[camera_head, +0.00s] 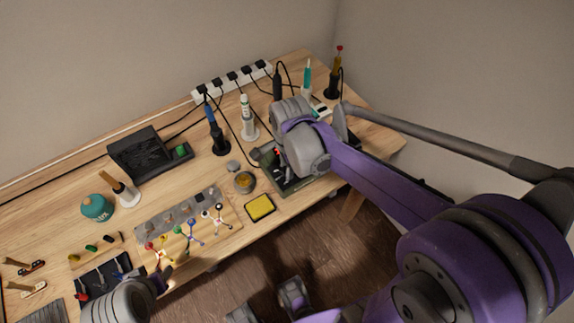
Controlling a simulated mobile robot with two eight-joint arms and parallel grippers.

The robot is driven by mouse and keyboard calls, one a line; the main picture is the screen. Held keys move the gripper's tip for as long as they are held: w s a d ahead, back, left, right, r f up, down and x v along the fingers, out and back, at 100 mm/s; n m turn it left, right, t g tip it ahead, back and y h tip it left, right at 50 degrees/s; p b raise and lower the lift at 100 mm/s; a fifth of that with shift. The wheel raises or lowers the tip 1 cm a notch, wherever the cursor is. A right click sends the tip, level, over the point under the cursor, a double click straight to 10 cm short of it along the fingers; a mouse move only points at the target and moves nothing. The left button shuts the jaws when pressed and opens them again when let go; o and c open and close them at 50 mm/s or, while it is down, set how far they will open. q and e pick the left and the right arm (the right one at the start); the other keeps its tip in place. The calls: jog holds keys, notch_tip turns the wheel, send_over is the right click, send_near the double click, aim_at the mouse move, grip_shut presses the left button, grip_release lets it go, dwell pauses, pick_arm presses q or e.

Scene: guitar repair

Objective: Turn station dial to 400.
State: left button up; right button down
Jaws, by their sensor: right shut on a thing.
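The soldering station (288,187) is a dark box near the right end of the bench, largely covered by my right arm. My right gripper (270,153) is at the left side of the station, shut on what appears to be its dial. The dial and its scale are hidden by the gripper and wrist, so no setting can be read. My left gripper (158,277) is low in the picture, over the bench's front edge; its jaws are too small and unclear to tell open from shut.
A yellow sponge (259,207) and a round tin (244,182) lie left of the station. A power strip (232,80) runs along the back.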

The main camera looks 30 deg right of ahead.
dwell(0.4)
jog(key=c, duration=0.5)
grip_release()
jog(key=shift+c, duration=0.2)
jog(key=shift+r, duration=0.1)
notch_tip(320, 180, up, 11)
jog(key=p, duration=0.1)
jog(key=shift+s, duration=0.3)
jog(key=shift+f, duration=0.2)
jog(key=s+a+f+n+t+p, duration=0.1)
jog(key=s+n+t+p, duration=0.1)
jog(key=s+n, duration=0.3)
jog(key=s+a+f+n+t+p, duration=0.1)
jog(key=s+n, duration=0.3)
jog(key=n, duration=0.9)
jog(key=shift+s+a+f+n+t+p, duration=0.4)
jog(key=shift+a+t+p, duration=0.3)
jog(key=shift+t, duration=0.2)
